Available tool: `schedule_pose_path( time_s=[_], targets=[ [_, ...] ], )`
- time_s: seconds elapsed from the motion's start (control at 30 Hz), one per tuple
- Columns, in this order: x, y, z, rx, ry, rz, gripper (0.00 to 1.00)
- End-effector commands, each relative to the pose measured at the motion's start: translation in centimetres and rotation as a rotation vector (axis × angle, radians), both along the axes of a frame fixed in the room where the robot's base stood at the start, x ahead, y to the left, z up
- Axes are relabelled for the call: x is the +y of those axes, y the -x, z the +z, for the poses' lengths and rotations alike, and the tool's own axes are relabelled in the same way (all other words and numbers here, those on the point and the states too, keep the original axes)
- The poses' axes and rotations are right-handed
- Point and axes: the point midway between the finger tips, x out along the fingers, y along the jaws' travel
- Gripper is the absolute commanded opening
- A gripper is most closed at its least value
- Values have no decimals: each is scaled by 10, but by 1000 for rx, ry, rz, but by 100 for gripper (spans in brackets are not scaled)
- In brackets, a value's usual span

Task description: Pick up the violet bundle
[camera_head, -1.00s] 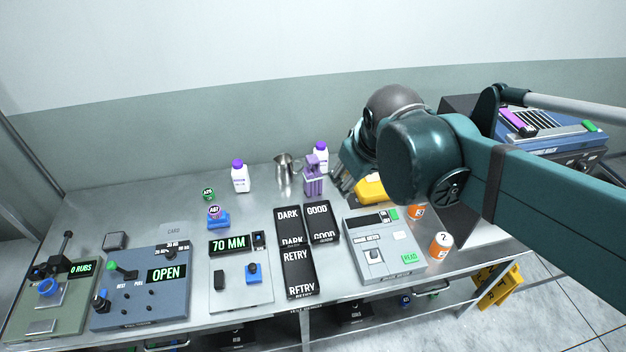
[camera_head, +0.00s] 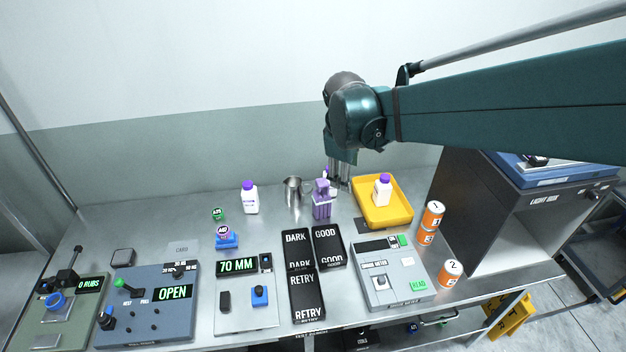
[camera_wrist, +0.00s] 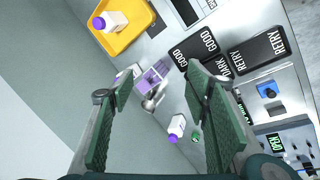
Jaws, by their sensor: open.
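A violet upright object (camera_head: 321,202), which looks like the bundle, stands on the metal bench beside a metal jug (camera_head: 293,190). In the wrist view the violet object (camera_wrist: 148,78) lies between my spread fingers, with the jug (camera_wrist: 152,102) close by. My gripper (camera_head: 341,182) points down just behind and to the right of the violet object in the head view. In the wrist view my gripper (camera_wrist: 150,84) is open and empty, its two green-padded fingers wide apart. I cannot tell how high the fingertips are above the object.
A yellow tray (camera_head: 400,218) with a white bottle (camera_head: 382,188) stands to the right. Another white bottle (camera_head: 250,198) is left of the jug. Black labelled trays (camera_head: 302,297) and a grey meter (camera_head: 402,290) lie in front. Orange cans (camera_head: 450,273) stand at the right.

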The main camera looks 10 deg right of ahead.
Motion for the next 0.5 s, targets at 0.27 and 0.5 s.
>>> schedule_pose_path(
  time_s=[0.27,0.5],
  targets=[
    [5,-43,-21,75,75,128,48],
    [9,-77,-43,141,137,237,48]
  ],
)
